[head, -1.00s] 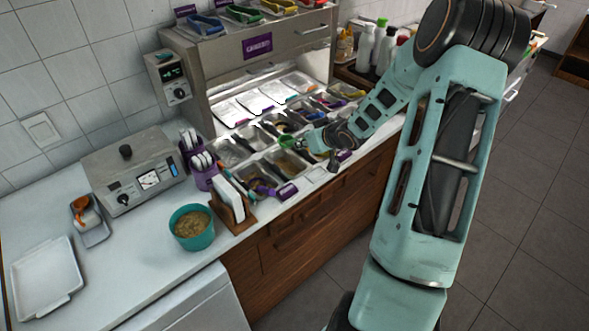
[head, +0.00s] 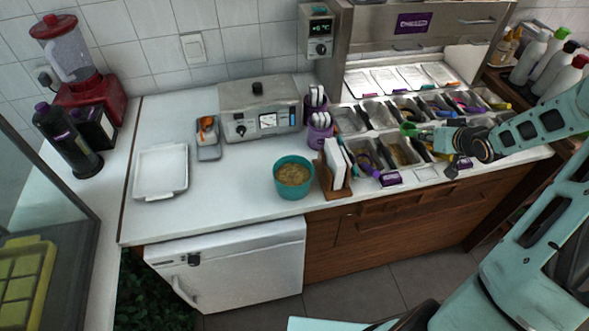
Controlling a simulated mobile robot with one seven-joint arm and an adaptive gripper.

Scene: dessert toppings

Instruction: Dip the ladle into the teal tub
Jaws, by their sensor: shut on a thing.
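The teal tub (head: 293,191) stands on the white counter, left of the napkin holder, with a grainy yellow-brown filling visible inside. My gripper (head: 446,138) is over the topping bins, to the right of the tub and well apart from it. It is shut on a green ladle (head: 410,130), whose round end points left above the bins. The gripper is small in the head view, so its fingers are hard to make out.
A wooden napkin holder (head: 333,186) and purple cups (head: 319,130) stand between the tub and the bins (head: 399,153). A steel warmer (head: 259,108), a small tray with an orange item (head: 208,150) and a white tray (head: 160,171) are further left. Counter left of the tub is clear.

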